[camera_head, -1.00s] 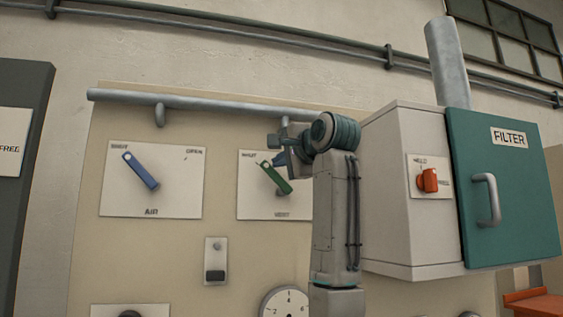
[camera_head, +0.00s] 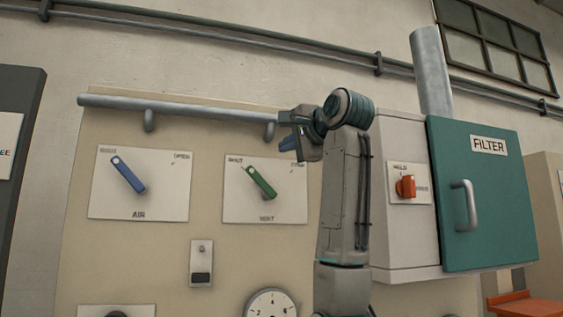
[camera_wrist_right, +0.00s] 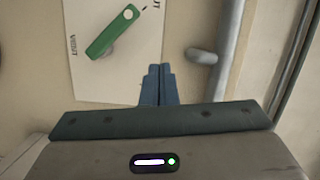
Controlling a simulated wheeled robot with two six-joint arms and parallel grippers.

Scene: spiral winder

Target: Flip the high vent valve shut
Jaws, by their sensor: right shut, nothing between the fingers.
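The vent valve is a green lever (camera_head: 262,184) on a white plate (camera_head: 240,208) marked VENT. Its free end points up-left at the SHUT mark; the OPEN mark is at the plate's upper right. The lever also shows in the right wrist view (camera_wrist_right: 113,33), with its holed end toward the partly cut-off SHUT lettering. My right gripper (camera_head: 288,144) has blue fingers shut together and empty. It is at the plate's upper right, apart from the lever. The fingers also show in the wrist view (camera_wrist_right: 158,85) beside the plate. My left gripper is not in view.
A blue AIR lever (camera_head: 128,175) on its own plate stands to the left. A grey pipe rail (camera_head: 190,109) runs above both plates. A filter cabinet with a teal door (camera_head: 500,200) and an orange knob (camera_head: 405,187) stands at the right. A gauge (camera_head: 271,307) is below.

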